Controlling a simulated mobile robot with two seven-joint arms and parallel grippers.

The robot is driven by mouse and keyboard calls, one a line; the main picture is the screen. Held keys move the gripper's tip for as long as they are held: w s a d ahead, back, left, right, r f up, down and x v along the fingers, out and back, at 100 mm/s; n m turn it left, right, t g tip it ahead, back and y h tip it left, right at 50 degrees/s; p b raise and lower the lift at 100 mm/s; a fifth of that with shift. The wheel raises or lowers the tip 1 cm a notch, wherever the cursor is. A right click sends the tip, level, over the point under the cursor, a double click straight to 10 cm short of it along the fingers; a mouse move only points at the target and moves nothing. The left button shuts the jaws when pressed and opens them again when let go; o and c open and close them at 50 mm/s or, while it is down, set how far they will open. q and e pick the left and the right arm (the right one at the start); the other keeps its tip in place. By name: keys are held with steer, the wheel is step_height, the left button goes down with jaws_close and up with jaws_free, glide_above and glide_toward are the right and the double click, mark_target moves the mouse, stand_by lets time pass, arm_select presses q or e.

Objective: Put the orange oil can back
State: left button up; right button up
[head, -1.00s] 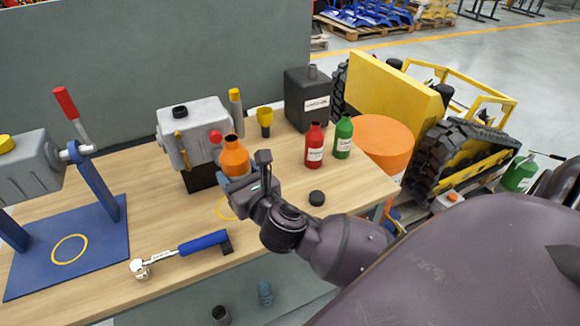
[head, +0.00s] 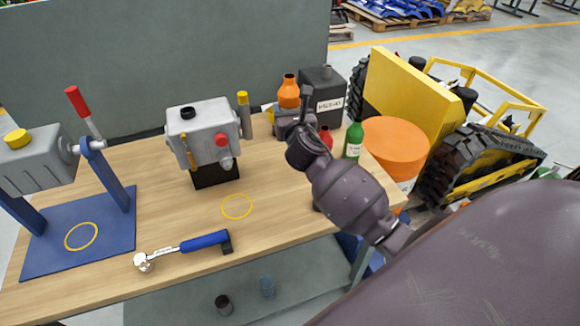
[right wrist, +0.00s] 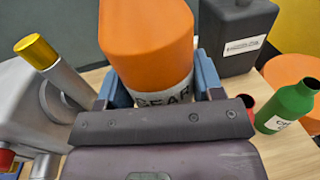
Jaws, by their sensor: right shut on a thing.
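The orange oil can (head: 289,91) is upright at the back right of the workbench, beside the black canister (head: 325,98). My right gripper (head: 291,113) is shut on it. In the right wrist view the can (right wrist: 148,45) stands between the two blue-grey fingers, with part of a white label showing. Its base is hidden, so I cannot tell whether it touches the bench. My left gripper is not in view.
The red bottle (head: 326,138) is partly hidden behind my right arm; the green bottle (head: 353,140) stands beside it. A grey machine (head: 205,130), a yellow ring mark (head: 237,207) and a blue-handled wrench (head: 203,242) are on the bench (head: 180,215).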

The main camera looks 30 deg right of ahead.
step_height(320, 180, down, 15)
steer(key=b, duration=0.5)
steer(key=shift+a+r+b, duration=0.1)
steer(key=shift+b, duration=0.25)
step_height(320, 180, down, 3)
steer(key=shift+r+b, duration=0.15)
steer(key=shift+b, duration=0.55)
steer(key=shift+f, duration=0.35)
steer(key=shift+r, duration=0.2)
steer(key=shift+f+b, duration=0.2)
steer(key=shift+b, duration=0.1)
steer(key=o, duration=1)
steer(key=shift+c, duration=0.2)
steer(key=shift+o, duration=0.6)
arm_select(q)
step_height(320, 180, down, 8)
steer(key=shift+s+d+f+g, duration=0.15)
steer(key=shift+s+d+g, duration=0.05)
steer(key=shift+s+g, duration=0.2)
